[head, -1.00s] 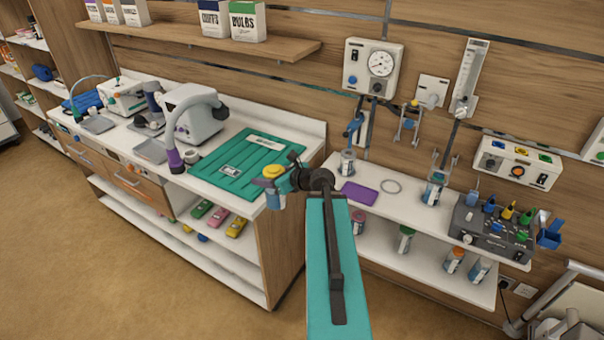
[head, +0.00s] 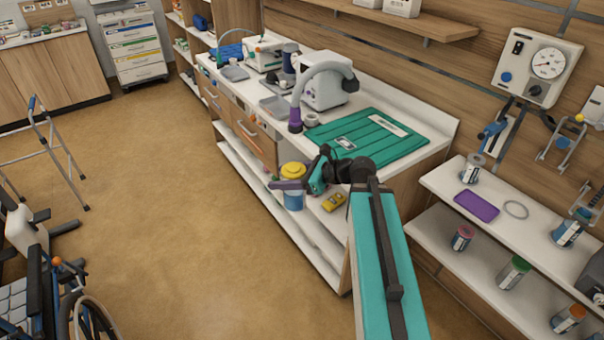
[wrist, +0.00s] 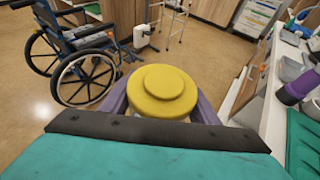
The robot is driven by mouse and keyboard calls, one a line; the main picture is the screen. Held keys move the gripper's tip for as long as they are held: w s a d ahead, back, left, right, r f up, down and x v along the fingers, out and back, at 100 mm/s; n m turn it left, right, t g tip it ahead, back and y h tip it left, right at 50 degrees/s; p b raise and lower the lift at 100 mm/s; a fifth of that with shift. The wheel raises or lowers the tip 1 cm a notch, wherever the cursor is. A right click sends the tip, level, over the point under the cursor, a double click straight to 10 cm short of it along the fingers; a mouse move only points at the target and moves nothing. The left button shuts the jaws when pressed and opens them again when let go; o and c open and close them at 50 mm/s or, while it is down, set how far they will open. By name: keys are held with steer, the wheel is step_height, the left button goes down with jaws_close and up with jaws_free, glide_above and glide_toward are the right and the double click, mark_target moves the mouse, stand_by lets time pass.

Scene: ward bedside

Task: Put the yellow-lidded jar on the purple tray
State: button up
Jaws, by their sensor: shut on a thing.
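The yellow-lidded jar (head: 293,172) has a yellow lid and a blue label. My gripper (head: 290,186) is shut on it and holds it upright in the air, in front of the white counter. In the wrist view the yellow lid (wrist: 162,91) is between the purple fingers of my gripper (wrist: 163,104), and the jar's body is mostly hidden under the lid. The purple tray (head: 476,206) lies flat on the upper white shelf at the right in the head view, with nothing on it. It is well to the right of my gripper.
A metal ring (head: 516,209) lies right of the tray, and a jar (head: 473,169) stands behind it. A green mat (head: 366,140) covers the counter's near end. A wheelchair (wrist: 80,50) stands on the floor.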

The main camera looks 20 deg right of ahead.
steer(key=a+f+b, duration=0.3)
steer(key=f+b, duration=0.1)
steer(key=f, duration=0.1)
steer(key=shift+s+n+g+y+b, duration=0.3)
steer(key=shift+n+y+b, duration=0.1)
steer(key=shift+a+f, duration=0.1)
